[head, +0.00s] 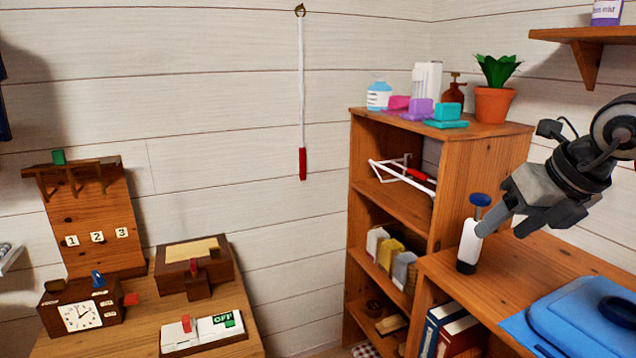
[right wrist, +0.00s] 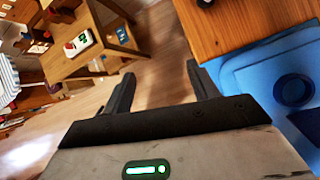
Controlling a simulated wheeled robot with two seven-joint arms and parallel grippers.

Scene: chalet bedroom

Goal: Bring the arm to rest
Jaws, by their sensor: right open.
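My right gripper (head: 503,226) hangs from the right above the wooden desk, its fingers pointing down and left. In the right wrist view its two fingers (right wrist: 160,75) stand apart with nothing between them. In the head view one fingertip overlaps the edge of a white bottle with a blue top (head: 469,242) standing on the desk; I cannot tell whether they touch. My left arm and gripper are in neither view.
A blue case (head: 590,310) lies on the right desk (head: 520,270). A bookcase (head: 480,155) with a plant (head: 494,100) and bottles stands behind. A lower table (head: 250,345) with a clock (head: 82,312) and switch box (head: 205,332) is at left. Open floor lies between.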

